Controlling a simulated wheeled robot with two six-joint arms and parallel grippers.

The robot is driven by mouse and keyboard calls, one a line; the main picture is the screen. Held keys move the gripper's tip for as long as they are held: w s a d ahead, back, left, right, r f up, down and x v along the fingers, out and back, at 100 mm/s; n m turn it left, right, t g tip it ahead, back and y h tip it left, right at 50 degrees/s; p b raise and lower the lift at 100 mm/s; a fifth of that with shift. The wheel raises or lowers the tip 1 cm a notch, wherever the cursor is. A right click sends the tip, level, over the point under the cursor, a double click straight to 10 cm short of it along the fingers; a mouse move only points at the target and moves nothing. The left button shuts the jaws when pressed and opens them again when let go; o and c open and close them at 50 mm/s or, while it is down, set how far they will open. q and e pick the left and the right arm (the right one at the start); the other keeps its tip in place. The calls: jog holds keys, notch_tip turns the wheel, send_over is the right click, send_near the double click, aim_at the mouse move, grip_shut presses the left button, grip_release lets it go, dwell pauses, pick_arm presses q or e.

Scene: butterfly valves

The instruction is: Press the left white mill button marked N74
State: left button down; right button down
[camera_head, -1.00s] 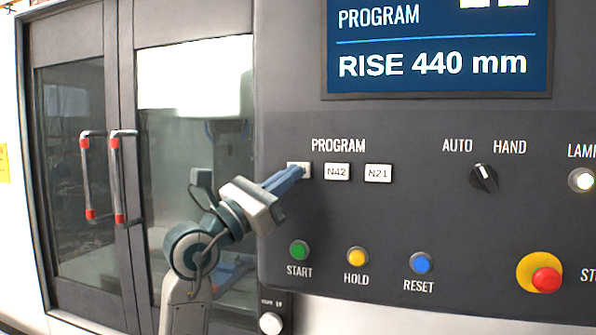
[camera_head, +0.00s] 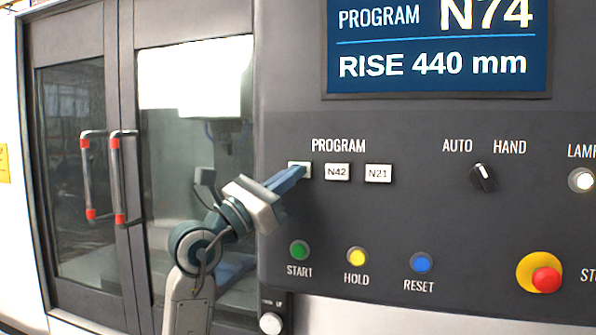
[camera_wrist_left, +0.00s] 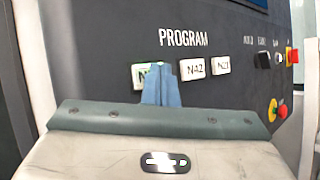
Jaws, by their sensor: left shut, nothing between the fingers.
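The left white button (camera_wrist_left: 141,73) sits first in the row under PROGRAM. In the wrist view it shows a green tint and its label is mostly hidden by my fingers. In the head view only a part of the button (camera_head: 304,165) shows. My left gripper (camera_head: 301,171) is shut and empty, with its blue fingertips at this button; whether they touch cannot be told exactly. The same fingers show in the wrist view (camera_wrist_left: 162,85). The screen (camera_head: 440,45) reads PROGRAM N74 and RISE 440 mm. My right gripper is not in view.
White buttons N42 (camera_head: 337,172) and N21 (camera_head: 378,173) stand close to the right. Green START (camera_head: 299,250), yellow HOLD (camera_head: 356,257) and blue RESET (camera_head: 420,262) buttons are below. A red stop button (camera_head: 546,279) and a rotary switch (camera_head: 484,178) are farther right.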

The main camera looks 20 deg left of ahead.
pick_arm(q)
jog(key=shift+s, duration=0.85)
jog(key=s+p, duration=0.1)
jog(key=s, duration=0.4)
jog(key=shift+a, duration=0.1)
dwell(0.9)
